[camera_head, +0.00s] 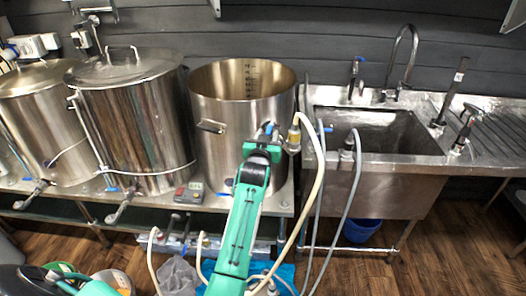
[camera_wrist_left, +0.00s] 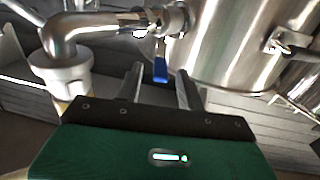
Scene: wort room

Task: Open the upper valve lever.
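The upper valve lever (camera_wrist_left: 160,68) is a small blue handle under a steel valve on the open pot (camera_head: 232,150). In the left wrist view it hangs down between the fingers of my left gripper (camera_wrist_left: 160,85). The fingers are apart on either side of it, and I see no clear contact. In the head view my left gripper (camera_head: 263,146) is in front of the pot's right side and hides most of the valve (camera_wrist_left: 170,20); a bit of blue shows above it. My right gripper is not in view.
A white hose (camera_head: 318,180) hangs from the fitting just right of my left gripper. Two lidded steel kettles (camera_head: 135,125) stand to the left. A steel sink (camera_head: 375,130) with taps is to the right. A blue bucket (camera_head: 360,230) is below it.

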